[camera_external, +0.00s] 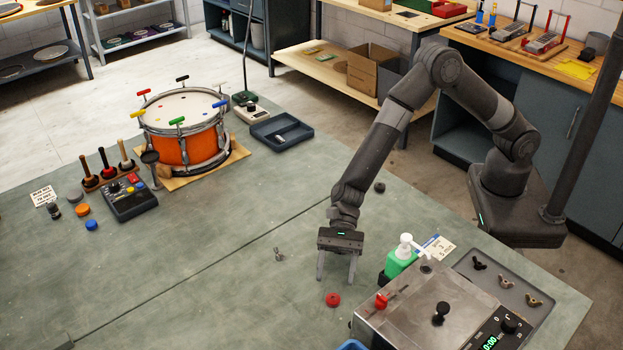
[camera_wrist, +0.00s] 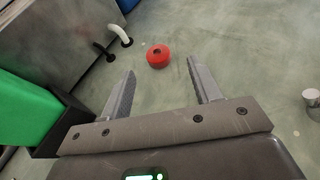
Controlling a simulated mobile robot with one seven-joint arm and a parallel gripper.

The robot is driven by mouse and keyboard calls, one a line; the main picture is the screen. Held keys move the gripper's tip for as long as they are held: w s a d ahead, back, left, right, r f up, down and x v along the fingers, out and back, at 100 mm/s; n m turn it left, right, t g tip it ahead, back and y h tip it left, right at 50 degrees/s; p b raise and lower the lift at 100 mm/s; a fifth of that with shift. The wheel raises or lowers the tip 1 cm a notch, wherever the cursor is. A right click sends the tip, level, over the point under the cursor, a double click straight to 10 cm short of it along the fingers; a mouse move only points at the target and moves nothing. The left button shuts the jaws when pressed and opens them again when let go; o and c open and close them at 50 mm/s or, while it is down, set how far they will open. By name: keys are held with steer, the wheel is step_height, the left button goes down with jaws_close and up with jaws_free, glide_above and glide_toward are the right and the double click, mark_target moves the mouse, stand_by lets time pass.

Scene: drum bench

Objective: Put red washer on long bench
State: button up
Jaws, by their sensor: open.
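The red washer (camera_external: 333,299) lies flat on the green-grey bench top (camera_external: 230,290), left of the metal box. It also shows in the wrist view (camera_wrist: 158,56) as a thick red ring with a dark centre hole, a little beyond the fingertips. My gripper (camera_external: 337,279) points down over the bench just behind the washer. In the wrist view its two fingers (camera_wrist: 160,77) are apart with nothing between them. I cannot tell for sure which surface is the long bench; the green-grey top is the large one under the washer.
A metal box with a red knob (camera_external: 381,301) and a green bottle (camera_external: 399,262) stand right of my gripper. A small metal fitting (camera_external: 278,255) lies to the left. An orange drum (camera_external: 185,135) stands further back. A wooden bench (camera_external: 320,70) with cardboard boxes is behind. The bench's front middle is clear.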

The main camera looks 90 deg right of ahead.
mark_target(334, 296)
steer(key=x, duration=0.4)
steer(key=shift+s+a+f, duration=0.1)
steer(key=shift+s+a, duration=0.05)
steer(key=shift+a, duration=0.1)
steer(key=c, duration=1.1)
steer(key=shift+c, duration=0.2)
